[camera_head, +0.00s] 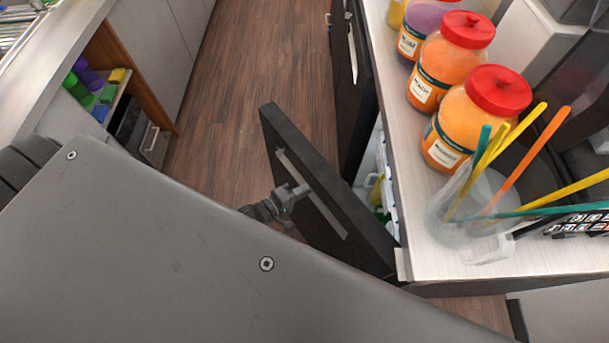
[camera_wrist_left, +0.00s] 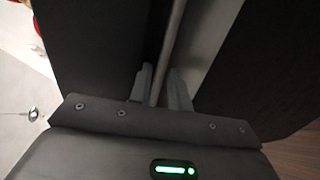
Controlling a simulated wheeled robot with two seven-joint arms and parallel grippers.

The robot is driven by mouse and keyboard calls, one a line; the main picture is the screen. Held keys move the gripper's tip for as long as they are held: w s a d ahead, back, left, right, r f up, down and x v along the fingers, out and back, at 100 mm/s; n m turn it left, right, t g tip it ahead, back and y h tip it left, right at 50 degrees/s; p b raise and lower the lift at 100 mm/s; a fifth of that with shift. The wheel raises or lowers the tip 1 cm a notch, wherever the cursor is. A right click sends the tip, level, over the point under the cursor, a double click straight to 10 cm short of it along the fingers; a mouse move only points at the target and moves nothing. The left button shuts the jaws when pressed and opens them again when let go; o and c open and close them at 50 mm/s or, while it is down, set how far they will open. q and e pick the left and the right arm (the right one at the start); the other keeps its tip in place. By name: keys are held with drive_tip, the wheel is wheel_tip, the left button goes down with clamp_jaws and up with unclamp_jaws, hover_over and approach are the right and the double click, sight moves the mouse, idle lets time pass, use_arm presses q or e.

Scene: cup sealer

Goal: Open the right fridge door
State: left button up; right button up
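The dark right fridge door (camera_head: 325,190) stands swung out from the counter's front in the head view. A strip of the lit fridge interior (camera_head: 381,178) shows behind it. The door has a long pale bar handle (camera_head: 318,203). My left gripper (camera_head: 290,194) is at this handle, partly hidden behind my grey arm. In the left wrist view the handle bar (camera_wrist_left: 172,45) runs between the two fingers of the left gripper (camera_wrist_left: 163,90), which look closed around it. My right gripper is in neither view.
Another dark door (camera_head: 350,100) with a handle stands farther along the counter. The countertop (camera_head: 440,250) holds orange and purple jars (camera_head: 455,120) with red lids and a clear cup of coloured sticks (camera_head: 470,215). Wooden floor (camera_head: 255,70) lies clear left of the door.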

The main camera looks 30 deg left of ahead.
use_arm(q)
drive_tip(key=b+v, duration=0.2)
drive_tip(key=v, duration=0.8)
drive_tip(key=shift+s+a, duration=0.2)
drive_tip(key=shift+s, duration=0.15)
drive_tip(key=shift+r, duration=0.1)
